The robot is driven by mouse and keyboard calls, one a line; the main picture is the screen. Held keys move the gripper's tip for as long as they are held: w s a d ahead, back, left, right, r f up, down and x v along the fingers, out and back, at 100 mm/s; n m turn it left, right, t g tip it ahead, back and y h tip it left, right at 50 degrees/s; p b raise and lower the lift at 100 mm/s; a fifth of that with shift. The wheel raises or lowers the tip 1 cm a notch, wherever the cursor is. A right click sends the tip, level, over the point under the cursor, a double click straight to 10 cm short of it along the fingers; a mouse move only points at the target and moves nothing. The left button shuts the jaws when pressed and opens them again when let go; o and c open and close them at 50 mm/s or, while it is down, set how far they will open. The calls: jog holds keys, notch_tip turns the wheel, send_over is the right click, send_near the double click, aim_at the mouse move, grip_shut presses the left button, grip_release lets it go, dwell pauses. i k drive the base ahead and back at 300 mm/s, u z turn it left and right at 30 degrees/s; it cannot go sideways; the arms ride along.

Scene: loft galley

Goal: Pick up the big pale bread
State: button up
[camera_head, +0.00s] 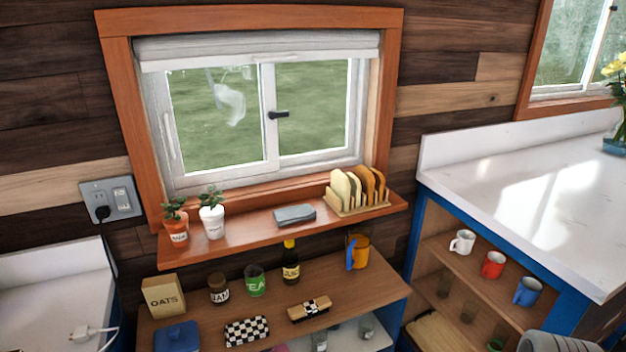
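Several bread slices stand upright in a wooden rack (362,209) at the right end of the window sill shelf. The pale bread (341,187) is the large cream slice at the left end of the row. Another pale slice stands close beside it, and browner slices (374,184) fill the right side. The slices overlap, so their lower edges and the gaps between them are partly hidden. My gripper does not show; a grey rounded part at the bottom right looks like my arm.
A grey flat block (295,214) lies left of the rack on the sill shelf (253,232). Two potted plants (212,222) stand at its left end. The window (265,115) is behind. A lower shelf holds jars, a bottle (290,265) and an orange mug (359,252). A white counter (500,190) is at right.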

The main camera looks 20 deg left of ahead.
aim_at(340, 185)
jog(key=u, duration=0.7)
jog(key=i, duration=0.9)
jog(key=u, duration=0.85)
